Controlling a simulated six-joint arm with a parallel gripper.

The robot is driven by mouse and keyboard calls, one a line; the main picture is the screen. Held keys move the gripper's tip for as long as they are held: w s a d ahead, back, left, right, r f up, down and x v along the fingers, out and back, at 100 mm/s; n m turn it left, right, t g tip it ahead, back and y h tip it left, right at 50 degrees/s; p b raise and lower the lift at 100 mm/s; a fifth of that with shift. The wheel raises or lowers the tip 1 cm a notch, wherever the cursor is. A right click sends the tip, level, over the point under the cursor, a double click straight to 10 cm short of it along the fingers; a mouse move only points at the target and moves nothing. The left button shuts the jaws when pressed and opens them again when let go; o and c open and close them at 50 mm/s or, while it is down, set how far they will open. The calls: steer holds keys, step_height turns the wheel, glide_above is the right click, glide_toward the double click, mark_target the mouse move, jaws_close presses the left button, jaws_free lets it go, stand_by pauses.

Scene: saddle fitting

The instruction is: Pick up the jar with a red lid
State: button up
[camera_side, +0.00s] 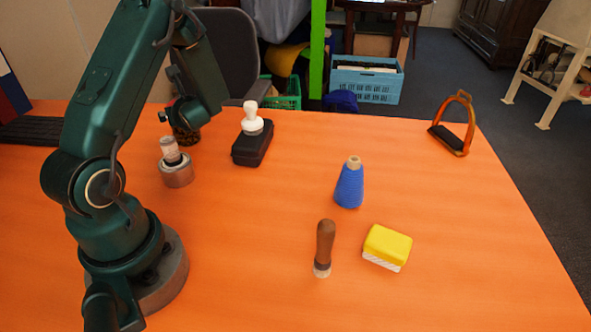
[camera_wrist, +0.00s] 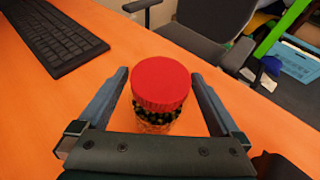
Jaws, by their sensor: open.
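The jar with a red lid (camera_wrist: 161,84) stands on the orange table in the wrist view, a clear jar with dark contents. My gripper (camera_wrist: 160,74) is open, with one finger on each side of the jar. A gap shows between the lid and each finger, so the jar is not gripped.
Near the jar are a metal tin with a clear-topped piece (camera_side: 177,174) and a dark case with a white-knobbed item (camera_side: 252,146). A blue thread cone (camera_side: 349,187), brown-handled tool (camera_side: 324,250), yellow block (camera_side: 387,246) and stirrup (camera_side: 455,128) lie right. A keyboard (camera_wrist: 52,37) is left.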

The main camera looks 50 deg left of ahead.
steer(key=shift+f, duration=0.45)
step_height(320, 180, down, 2)
steer(key=shift+f, duration=0.1)
steer(key=shift+x, duration=0.95)
steer(key=shift+a+f, duration=0.35)
steer(key=shift+a, duration=0.15)
steer(key=shift+c, duration=0.3)
jaws_close()
